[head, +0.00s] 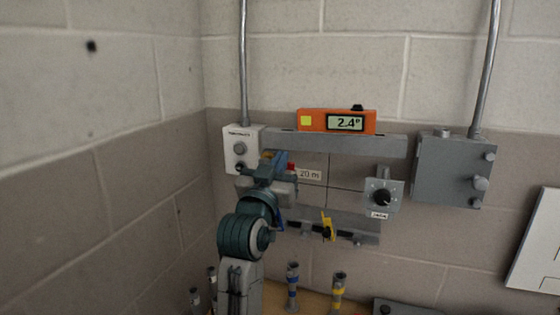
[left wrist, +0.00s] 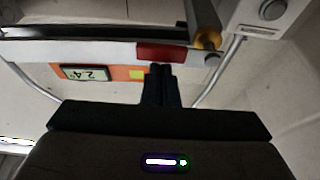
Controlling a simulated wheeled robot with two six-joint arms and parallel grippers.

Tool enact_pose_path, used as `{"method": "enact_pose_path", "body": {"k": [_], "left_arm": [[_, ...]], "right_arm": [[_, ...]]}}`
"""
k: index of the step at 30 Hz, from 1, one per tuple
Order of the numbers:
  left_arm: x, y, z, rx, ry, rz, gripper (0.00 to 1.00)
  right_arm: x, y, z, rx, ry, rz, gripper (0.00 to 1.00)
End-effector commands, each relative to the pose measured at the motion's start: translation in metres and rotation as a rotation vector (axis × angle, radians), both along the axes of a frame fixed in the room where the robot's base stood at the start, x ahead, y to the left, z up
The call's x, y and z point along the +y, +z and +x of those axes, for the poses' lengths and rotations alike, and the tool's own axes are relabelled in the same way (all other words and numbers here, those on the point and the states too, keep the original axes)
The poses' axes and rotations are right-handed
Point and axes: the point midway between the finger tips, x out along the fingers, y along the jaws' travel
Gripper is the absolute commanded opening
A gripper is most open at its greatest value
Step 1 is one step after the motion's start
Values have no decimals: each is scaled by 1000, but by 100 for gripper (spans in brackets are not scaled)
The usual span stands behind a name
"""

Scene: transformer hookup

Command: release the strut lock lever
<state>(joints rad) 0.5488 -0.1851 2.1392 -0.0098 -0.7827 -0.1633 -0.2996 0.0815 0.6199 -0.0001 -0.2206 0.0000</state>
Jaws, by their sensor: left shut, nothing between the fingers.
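My left gripper (head: 277,160) is at the left end of the upper grey strut (head: 345,144), in front of the wall. In the left wrist view its fingers (left wrist: 161,84) are shut with nothing between them, pointing toward a red block (left wrist: 162,52). A bit of red (head: 291,167) also shows beside the gripper in the head view; contact cannot be told. A yellow lever-like piece (head: 326,222) with a dark knob stands on the lower strut (head: 350,226). Which part is the strut lock lever is unclear; my gripper hides part of the left end.
An orange level (head: 312,121) reading about 2.4° sits on the upper strut. A white switch box (head: 240,148) is close left of my gripper. A dial box (head: 383,195) and grey junction box (head: 452,172) are to the right. Banded posts (head: 339,290) stand below.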

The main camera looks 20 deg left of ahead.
Motion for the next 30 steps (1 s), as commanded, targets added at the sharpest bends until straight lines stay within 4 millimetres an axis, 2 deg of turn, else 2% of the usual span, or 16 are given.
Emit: {"method": "enact_pose_path", "body": {"k": [22,30], "left_arm": [[0,-7,0,-3,0,124,0],[1,-15,0,-9,1,260,0]], "right_arm": [[0,-4,0,0,0,0,0],[2,-9,0,0,-1,2,0]]}}
